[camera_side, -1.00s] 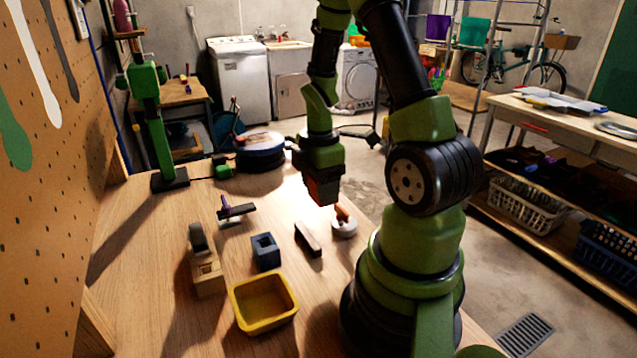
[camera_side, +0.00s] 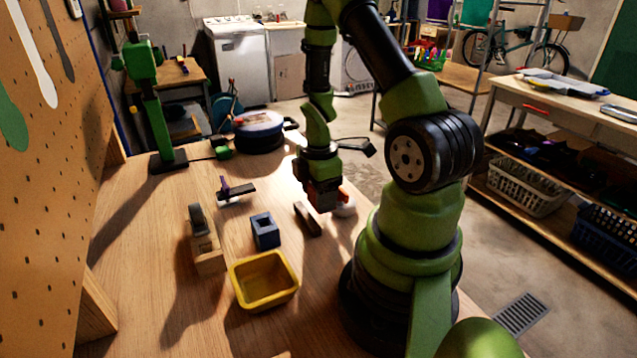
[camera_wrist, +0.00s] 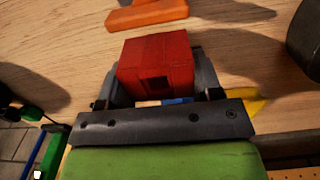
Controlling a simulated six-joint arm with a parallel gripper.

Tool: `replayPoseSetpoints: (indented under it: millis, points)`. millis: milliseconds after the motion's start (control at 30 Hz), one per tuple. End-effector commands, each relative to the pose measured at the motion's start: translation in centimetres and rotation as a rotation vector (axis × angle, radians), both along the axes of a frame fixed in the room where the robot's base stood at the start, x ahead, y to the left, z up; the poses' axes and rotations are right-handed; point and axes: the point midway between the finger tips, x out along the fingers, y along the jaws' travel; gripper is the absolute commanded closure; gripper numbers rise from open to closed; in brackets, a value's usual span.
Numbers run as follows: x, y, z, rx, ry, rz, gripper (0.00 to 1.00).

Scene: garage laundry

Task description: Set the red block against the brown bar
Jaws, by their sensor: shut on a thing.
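My gripper (camera_side: 322,190) points down over the bench and is shut on the red block (camera_wrist: 155,62). The block sits between the two fingers in the wrist view; in the side view its orange-red face (camera_side: 324,202) shows at the fingertips. The dark brown bar (camera_side: 307,220) lies on the bench just left of and in front of the block in the side view. The block is low and close to the bar; I cannot tell whether it touches the bar or the bench. I cannot make out the bar in the wrist view.
A blue block with a hollow (camera_side: 265,230), a yellow bin (camera_side: 264,281) and a wooden piece (camera_side: 207,250) stand left of the bar. A white round item (camera_side: 345,207) is right of the gripper. An orange piece (camera_wrist: 147,14) lies beyond the block in the wrist view.

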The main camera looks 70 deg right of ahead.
Motion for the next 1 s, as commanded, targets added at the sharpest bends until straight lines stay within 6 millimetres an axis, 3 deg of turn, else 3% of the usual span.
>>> replayPoseSetpoints:
  millis: [400, 867, 900, 967, 1000]
  points:
    - [0.0, 0.0, -2.7, 0.001, 0.001, 0.001, 0.64]
    - [0.1, -0.1, -3.2, -0.003, -0.004, -0.007, 0.64]
    - [0.1, -0.1, -3.2, -0.003, -0.004, -0.007, 0.36]
    - [0.1, -0.1, -3.2, -0.003, -0.004, -0.008, 0.22]
    - [0.1, -0.1, -3.2, -0.003, -0.004, -0.008, 0.22]
